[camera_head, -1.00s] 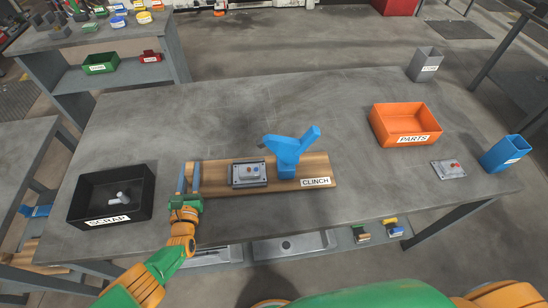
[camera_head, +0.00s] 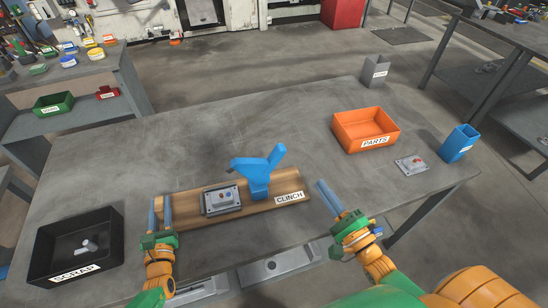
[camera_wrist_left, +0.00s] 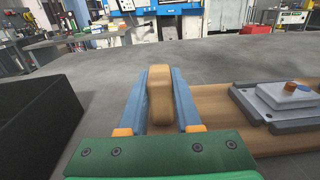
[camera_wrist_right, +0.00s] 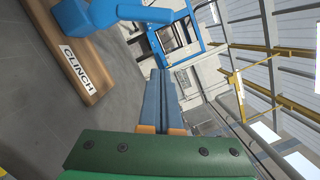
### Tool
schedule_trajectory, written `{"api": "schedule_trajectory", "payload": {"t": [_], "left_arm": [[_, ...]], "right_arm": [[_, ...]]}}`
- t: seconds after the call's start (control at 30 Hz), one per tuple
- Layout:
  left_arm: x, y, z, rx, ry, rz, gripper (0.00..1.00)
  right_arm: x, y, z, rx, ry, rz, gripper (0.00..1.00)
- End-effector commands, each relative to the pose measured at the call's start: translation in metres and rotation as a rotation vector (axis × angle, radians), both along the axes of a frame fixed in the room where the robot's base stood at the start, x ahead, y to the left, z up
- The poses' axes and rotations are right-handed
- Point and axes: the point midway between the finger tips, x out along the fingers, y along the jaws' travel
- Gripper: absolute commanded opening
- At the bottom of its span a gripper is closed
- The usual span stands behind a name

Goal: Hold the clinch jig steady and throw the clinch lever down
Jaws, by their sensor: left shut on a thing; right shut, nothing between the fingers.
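The clinch jig is a wooden board (camera_head: 273,207) with a CLINCH label, lying on the grey table. A grey plate part (camera_head: 221,200) with a small button sits in its nest on the board. The blue clinch lever (camera_head: 262,172) stands on the board's right half, its arm raised up to the right. My left gripper (camera_head: 160,214) is shut on the wooden end handle of the board, which shows between the fingers in the left wrist view (camera_wrist_left: 160,95). My right gripper (camera_head: 333,198) is shut and empty, right of the board's CLINCH end, apart from the lever.
A black SCRAP bin (camera_head: 76,245) holds a small grey piece at the left. An orange PARTS bin (camera_head: 366,130), a loose plate (camera_head: 411,163), a blue bin (camera_head: 458,143) and a grey bin (camera_head: 375,70) stand right. The table behind the jig is clear.

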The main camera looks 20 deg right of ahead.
Motion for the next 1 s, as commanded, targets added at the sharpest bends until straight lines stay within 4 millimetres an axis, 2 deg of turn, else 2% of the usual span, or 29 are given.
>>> {"api": "schedule_trajectory", "payload": {"t": [0.5, 0.7, 1.0], "left_arm": [[0.0, -0.001, -0.001, 0.001, 0.003, -0.003, 0.0], [0.0, -0.001, -0.001, 0.001, 0.003, -0.003, 0.0], [0.0, -0.001, 0.0, 0.0, 0.002, -0.002, 0.0]], "right_arm": [[0.098, 0.018, 0.015, 0.007, -0.003, 0.0, 0.0], [0.097, 0.044, 0.028, 0.007, -0.001, 0.001, 0.0], [0.097, 0.05, 0.032, 0.004, 0.002, 0.0, 0.0]]}}
